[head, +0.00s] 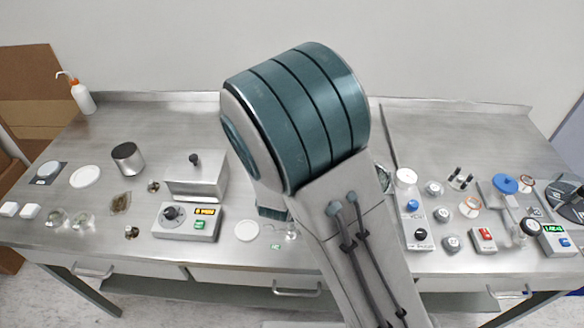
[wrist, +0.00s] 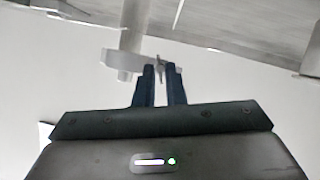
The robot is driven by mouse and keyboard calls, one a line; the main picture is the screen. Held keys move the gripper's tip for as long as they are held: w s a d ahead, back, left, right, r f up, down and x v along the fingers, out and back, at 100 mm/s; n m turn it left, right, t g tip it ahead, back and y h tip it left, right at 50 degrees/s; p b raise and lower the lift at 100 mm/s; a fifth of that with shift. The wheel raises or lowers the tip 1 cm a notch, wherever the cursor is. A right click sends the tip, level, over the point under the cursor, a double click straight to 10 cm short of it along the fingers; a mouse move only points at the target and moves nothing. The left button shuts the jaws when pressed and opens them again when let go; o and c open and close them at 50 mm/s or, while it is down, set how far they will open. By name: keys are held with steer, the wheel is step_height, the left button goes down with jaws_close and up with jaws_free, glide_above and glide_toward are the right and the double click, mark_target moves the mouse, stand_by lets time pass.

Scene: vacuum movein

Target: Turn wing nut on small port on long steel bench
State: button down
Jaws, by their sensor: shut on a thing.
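The long steel bench (head: 115,115) runs across the head view. My arm stands in front of its middle and hides my gripper there. In the wrist view my gripper (wrist: 160,78) has its two dark fingers close together, with a thin grey metal piece (wrist: 159,63), apparently the wing nut, between the tips. Behind the tips is a pale grey fitting (wrist: 121,62) with a short upright stem, which looks like the small port. The wing nut's turned angle is too small to make out. Neither the nut nor the port can be picked out in the head view.
A control box with a green display (head: 187,222) and a steel box with a black knob (head: 196,177) stand left of my arm. Several small devices, a red-switch box (head: 482,240) and a blue-lidded item (head: 504,184) crowd the right.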

steer(key=shift+d+f+m+y+b, duration=0.1)
steer(key=shift+m+y+b, duration=0.55)
steer(key=shift+b, duration=0.55)
steer(key=c, duration=1.6)
jaws_free()
steer(key=shift+c, duration=0.2)
steer(key=v, duration=0.6)
steer(key=shift+s+b, duration=0.25)
steer(key=shift+b, duration=0.15)
steer(key=b+v, duration=0.5)
steer(key=v, duration=0.2)
steer(key=shift+r, duration=0.3)
